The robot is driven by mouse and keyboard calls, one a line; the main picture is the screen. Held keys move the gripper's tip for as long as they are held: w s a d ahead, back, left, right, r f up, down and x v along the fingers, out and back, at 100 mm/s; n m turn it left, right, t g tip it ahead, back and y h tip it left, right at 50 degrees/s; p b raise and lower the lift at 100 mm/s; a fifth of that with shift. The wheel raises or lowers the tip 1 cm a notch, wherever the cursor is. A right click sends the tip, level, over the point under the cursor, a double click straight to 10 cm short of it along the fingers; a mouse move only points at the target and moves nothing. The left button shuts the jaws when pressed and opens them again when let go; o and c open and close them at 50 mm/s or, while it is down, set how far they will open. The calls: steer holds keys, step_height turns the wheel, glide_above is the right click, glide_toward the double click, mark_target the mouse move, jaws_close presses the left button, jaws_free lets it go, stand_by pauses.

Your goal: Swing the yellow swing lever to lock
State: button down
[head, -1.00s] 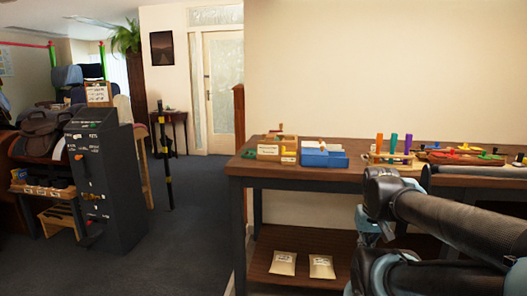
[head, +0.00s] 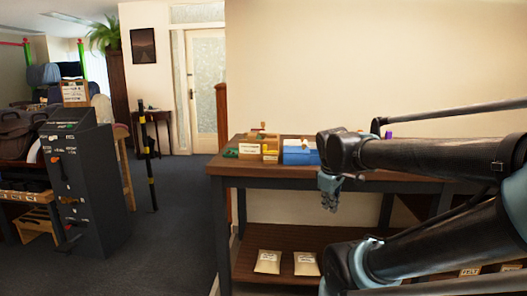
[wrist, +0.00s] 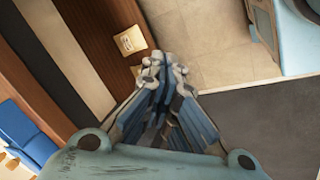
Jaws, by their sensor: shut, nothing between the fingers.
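A small yellow part (head: 270,151) shows at the right side of a light wooden box (head: 249,150) near the left end of the table. It may be the swing lever, but it is too small to tell its shape or position. My gripper (head: 329,204) hangs below my arm in the head view, in front of the table edge and to the right of the wooden box. It is apart from the box. In the wrist view my gripper (wrist: 163,62) has its blue fingers together, with nothing between them.
A blue box (head: 300,152) stands right of the wooden box; it shows at the wrist view's left edge (wrist: 22,137). My arm hides much of the tabletop (head: 232,167). Packets (head: 268,262) lie on the lower shelf.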

steer(key=w+a+r+n+t, duration=0.3)
steer(key=w+a+r+n, duration=0.65)
steer(key=a+n, duration=0.3)
steer(key=w+a+r+n+t, duration=0.2)
steer(key=w+a+r+n, duration=0.7)
steer(key=a+n, duration=0.35)
glide_toward(264, 152)
steer(key=f, duration=0.1)
steer(key=w+f, duration=0.1)
steer(key=d+f, duration=0.1)
steer(key=f, duration=0.1)
steer(key=shift+w+f, duration=0.1)
steer(key=shift+w, duration=0.8)
steer(key=shift+w+a, duration=0.1)
steer(key=shift+w, duration=0.35)
steer(key=shift+w+a+r+y, duration=0.2)
steer(key=shift+w+a+y, duration=0.05)
steer(key=shift+y, duration=0.05)
